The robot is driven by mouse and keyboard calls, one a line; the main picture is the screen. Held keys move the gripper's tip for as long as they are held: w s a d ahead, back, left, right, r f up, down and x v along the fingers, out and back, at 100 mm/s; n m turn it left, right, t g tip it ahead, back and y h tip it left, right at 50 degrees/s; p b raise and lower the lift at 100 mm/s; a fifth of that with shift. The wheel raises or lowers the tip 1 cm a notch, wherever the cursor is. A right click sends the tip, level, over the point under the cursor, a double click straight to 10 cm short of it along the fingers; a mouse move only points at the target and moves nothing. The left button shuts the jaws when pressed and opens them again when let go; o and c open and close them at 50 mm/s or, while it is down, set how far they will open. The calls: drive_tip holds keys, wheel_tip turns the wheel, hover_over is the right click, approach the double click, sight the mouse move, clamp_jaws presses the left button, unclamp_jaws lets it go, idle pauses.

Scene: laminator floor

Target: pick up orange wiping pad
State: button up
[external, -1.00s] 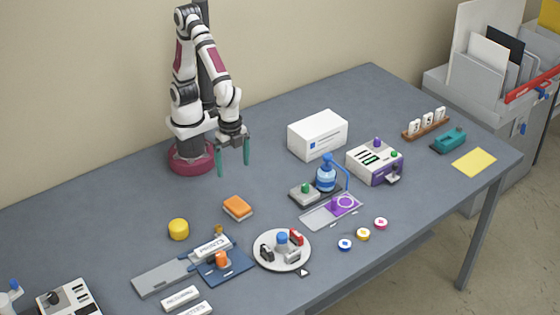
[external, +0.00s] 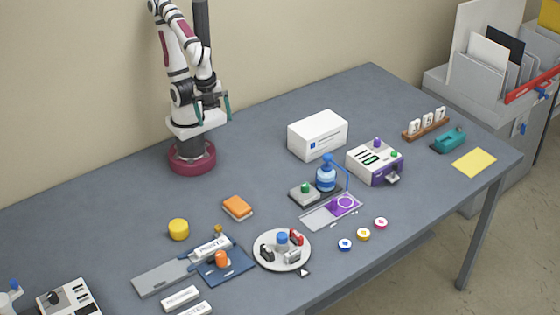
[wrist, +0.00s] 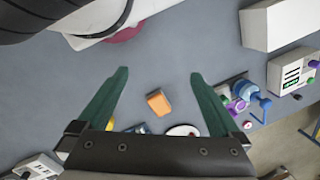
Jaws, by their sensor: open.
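The orange wiping pad (external: 238,206) is a small block with an orange top and a pale lower layer. It lies flat on the grey-blue table, left of centre in the external view. In the wrist view the pad (wrist: 158,102) appears between the two green fingers, well below them. My gripper (external: 213,109) is raised high near my base, behind the pad in the external view. Its fingers are apart and empty, and they also show in the wrist view (wrist: 158,75). Nothing hides the pad.
A yellow cylinder (external: 179,229) stands left of the pad. A round white plate (external: 262,259) with small items and a blue board (external: 240,268) lie in front. A blue bottle (external: 326,175) stands to the right, and a white box (external: 317,136) behind. The table between base and pad is clear.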

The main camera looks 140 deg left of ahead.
drive_tip(key=shift+w, duration=0.1)
drive_tip(key=n+h, duration=0.2)
drive_tip(key=n, duration=0.4)
hover_over(237, 204)
wheel_tip(237, 204, down, 6)
drive_tip(key=r, duration=0.1)
drive_tip(key=shift+n, duration=0.3)
wheel_tip(237, 204, down, 17)
drive_tip(key=shift+r, duration=0.2)
drive_tip(key=c, duration=1.4)
